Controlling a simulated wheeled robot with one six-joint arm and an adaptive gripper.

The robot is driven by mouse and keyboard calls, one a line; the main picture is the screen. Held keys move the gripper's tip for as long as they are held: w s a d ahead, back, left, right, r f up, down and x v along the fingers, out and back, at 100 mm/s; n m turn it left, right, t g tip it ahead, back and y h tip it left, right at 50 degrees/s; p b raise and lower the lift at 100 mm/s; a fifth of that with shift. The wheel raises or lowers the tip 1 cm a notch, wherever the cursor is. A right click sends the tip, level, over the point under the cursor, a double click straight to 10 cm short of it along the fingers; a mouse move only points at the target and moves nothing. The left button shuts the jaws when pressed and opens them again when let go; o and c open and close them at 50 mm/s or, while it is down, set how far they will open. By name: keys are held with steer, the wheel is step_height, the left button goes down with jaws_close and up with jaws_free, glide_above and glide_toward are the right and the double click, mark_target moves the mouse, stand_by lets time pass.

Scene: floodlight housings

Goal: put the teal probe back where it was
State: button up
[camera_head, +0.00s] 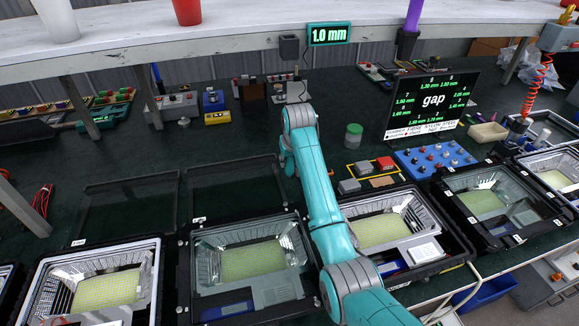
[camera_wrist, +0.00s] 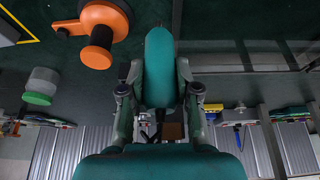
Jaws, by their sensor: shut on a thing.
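A rounded, elongated teal piece, apparently the teal probe (camera_wrist: 160,58), sits between the two fingers of my gripper (camera_wrist: 159,82) in the wrist view. The fingers are shut on it from both sides. Its far end points to the top of that picture; its near end is partly hidden by the gripper. In the head view my gripper (camera_head: 287,162) hangs over the dark green bench, left of the bent wrist and behind the open floodlight housings. The probe cannot be made out there. I cannot tell which spot it came from.
An orange spool-like thing (camera_wrist: 97,50) lies close by the probe. A green-lidded jar (camera_head: 353,136) stands right of my arm.

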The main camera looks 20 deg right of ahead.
mark_target(289, 173)
steer(key=shift+f, duration=2.9)
steer(key=shift+f, duration=0.1)
steer(key=o, duration=1)
steer(key=v, duration=1.2)
steer(key=shift+s, duration=0.1)
